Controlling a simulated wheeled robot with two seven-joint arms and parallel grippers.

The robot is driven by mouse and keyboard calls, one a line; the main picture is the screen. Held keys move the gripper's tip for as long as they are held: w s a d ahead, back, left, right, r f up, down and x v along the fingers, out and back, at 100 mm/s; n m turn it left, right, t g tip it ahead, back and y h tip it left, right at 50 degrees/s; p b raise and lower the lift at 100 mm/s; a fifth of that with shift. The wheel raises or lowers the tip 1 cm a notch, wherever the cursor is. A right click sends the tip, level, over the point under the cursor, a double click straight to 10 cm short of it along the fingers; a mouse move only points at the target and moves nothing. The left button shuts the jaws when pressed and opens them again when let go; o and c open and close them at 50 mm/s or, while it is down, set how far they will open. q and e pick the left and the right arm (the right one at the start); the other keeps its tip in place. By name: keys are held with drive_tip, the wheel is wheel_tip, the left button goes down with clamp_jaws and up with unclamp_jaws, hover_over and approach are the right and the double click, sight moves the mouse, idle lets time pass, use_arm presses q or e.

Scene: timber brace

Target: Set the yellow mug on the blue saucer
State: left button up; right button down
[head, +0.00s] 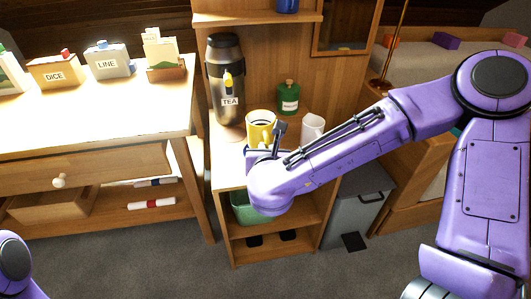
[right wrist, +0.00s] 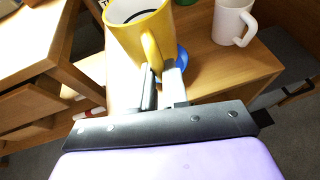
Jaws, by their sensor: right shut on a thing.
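The yellow mug (head: 260,124) is upright at the small wooden shelf unit, in front of the flask, with its open top showing. My right gripper (right wrist: 162,88) is shut on the mug's handle; the mug also fills the upper middle of the right wrist view (right wrist: 136,30). Part of the blue saucer (right wrist: 182,70) shows below and to the right of the mug in the right wrist view. The mug and fingers hide the rest, so I cannot tell whether the mug touches the saucer. My left gripper is not in view.
A white mug (head: 313,127) stands just right of the yellow mug. A TEA flask (head: 224,85) and a green bottle (head: 288,98) stand behind. A green bin (head: 244,208) sits on the shelf below. A grey bin (head: 358,205) stands on the floor to the right.

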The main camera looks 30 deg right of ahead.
drive_tip(key=w+f, duration=0.1)
drive_tip(key=f, duration=0.1)
drive_tip(key=w+d+f, duration=0.1)
drive_tip(key=w+f, duration=0.1)
drive_tip(key=w+d+f+b, duration=0.1)
drive_tip(key=w+f, duration=0.1)
drive_tip(key=f, duration=0.3)
drive_tip(key=shift+w+d+f+b, duration=0.1)
drive_tip(key=shift+w+f+b, duration=0.1)
drive_tip(key=shift+f+b, duration=0.15)
drive_tip(key=shift+r, duration=0.15)
drive_tip(key=c, duration=1.1)
unclamp_jaws()
drive_tip(key=shift+s, duration=0.1)
drive_tip(key=shift+c, duration=0.2)
